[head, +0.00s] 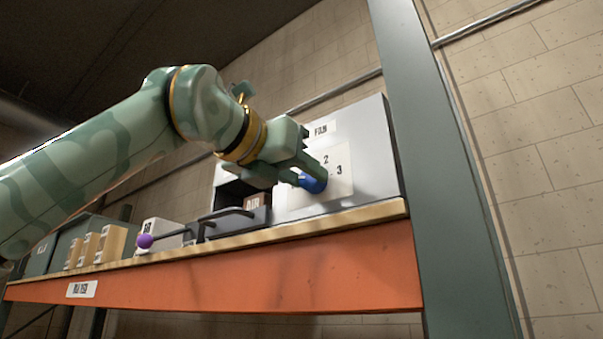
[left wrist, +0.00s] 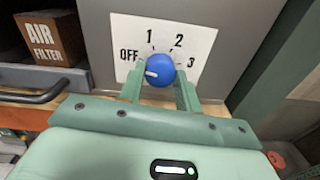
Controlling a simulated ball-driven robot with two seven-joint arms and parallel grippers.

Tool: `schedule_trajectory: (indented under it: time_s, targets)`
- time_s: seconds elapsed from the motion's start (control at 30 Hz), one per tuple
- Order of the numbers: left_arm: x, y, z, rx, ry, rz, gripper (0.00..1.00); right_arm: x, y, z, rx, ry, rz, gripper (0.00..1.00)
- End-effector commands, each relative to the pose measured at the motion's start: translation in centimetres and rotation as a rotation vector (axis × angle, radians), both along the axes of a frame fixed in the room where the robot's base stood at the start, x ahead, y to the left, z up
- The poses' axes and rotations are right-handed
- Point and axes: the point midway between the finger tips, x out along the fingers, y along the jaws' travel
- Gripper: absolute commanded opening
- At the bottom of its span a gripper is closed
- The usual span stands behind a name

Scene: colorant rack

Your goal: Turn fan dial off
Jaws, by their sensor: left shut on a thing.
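The fan dial is a blue round knob (head: 313,183) on a white plate (head: 335,172) fixed to the grey fan box (head: 375,140). In the left wrist view the dial (left wrist: 161,69) sits below the marks OFF, 1, 2 and 3. Its white pointer line faces left, on the OFF side; whether it lines up exactly with OFF I cannot tell. My left gripper (head: 303,172) is shut on the dial, with one green finger on each side of it in the left wrist view (left wrist: 160,92). My right gripper is not in view.
An air filter box (left wrist: 48,38) stands left of the fan box, behind a dark handle (left wrist: 35,95). A purple ball-ended lever (head: 145,241) and cream blocks (head: 110,243) sit further left on the shelf (head: 215,265). A green-grey post (head: 440,170) rises at the right.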

Motion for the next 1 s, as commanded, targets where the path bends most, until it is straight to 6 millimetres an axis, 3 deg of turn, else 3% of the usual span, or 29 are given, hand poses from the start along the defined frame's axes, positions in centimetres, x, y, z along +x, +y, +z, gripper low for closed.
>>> schedule_trajectory:
  time_s: [0.27, 0.3, 0.37, 0.77, 1.0]
  targets:
    - [0.1, -0.2, -0.4, 0.004, 0.011, -0.003, 0.11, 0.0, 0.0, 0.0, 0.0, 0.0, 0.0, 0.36]
    - [0.1, -0.2, -0.4, 0.003, 0.011, -0.003, 0.42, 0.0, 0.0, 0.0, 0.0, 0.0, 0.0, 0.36]
    - [0.1, -0.2, -0.3, 0.003, 0.009, -0.003, 0.55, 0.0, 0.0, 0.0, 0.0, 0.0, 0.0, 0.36]
    - [-0.7, 0.6, -0.2, 0.0, 0.001, 0.0, 0.55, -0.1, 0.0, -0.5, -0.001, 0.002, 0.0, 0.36]
    - [-5.2, 4.2, -0.3, -0.001, 0.001, 0.001, 0.55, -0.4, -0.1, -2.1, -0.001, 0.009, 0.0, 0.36]
